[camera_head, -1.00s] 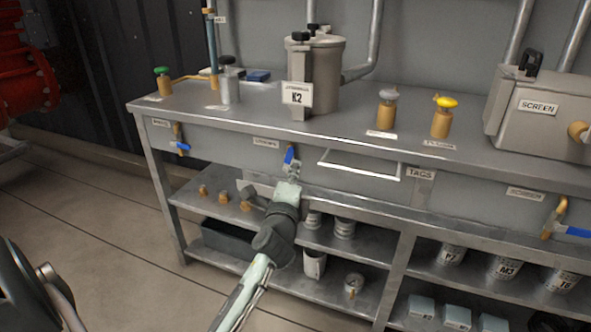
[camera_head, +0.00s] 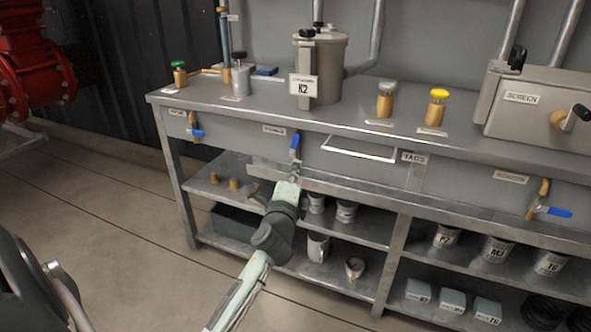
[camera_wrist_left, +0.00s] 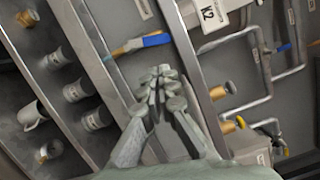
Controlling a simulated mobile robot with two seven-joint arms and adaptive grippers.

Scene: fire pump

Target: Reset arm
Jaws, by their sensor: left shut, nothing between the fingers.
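My left gripper (camera_head: 291,180) is in front of the bench front, just below a blue-handled valve (camera_head: 295,145). In the left wrist view its fingers (camera_wrist_left: 160,80) are together and empty. The blue valve handle (camera_wrist_left: 155,40) shows just beyond the fingertips, with a visible gap. My left arm comes up from the bottom of the head view. My right gripper is not in view.
The metal bench (camera_head: 240,118) carries the K2 canister (camera_head: 328,70), small brass valves and the screen box (camera_head: 530,110). Shelves below hold cups and tins. The floor (camera_head: 110,220) at left is clear.

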